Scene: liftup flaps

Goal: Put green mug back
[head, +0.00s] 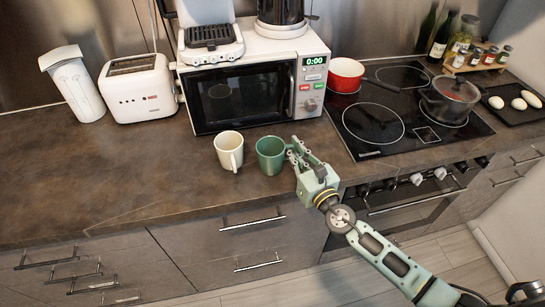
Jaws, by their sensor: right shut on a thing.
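A green mug (270,155) stands upright on the brown counter, in front of the microwave. My right gripper (296,152) is at the mug's right side, its fingers shut on the mug where the handle would be; the grip itself is partly hidden. A white mug (229,150) stands just left of the green mug, its handle toward the front. My left gripper is not in view.
Behind the mugs stands a white microwave (245,92) with a waffle maker on top. A toaster (138,90) and a white container stand left. A cooktop (400,110) with a red pot (346,75) and a dark lidded pot lies right. The left front counter is clear.

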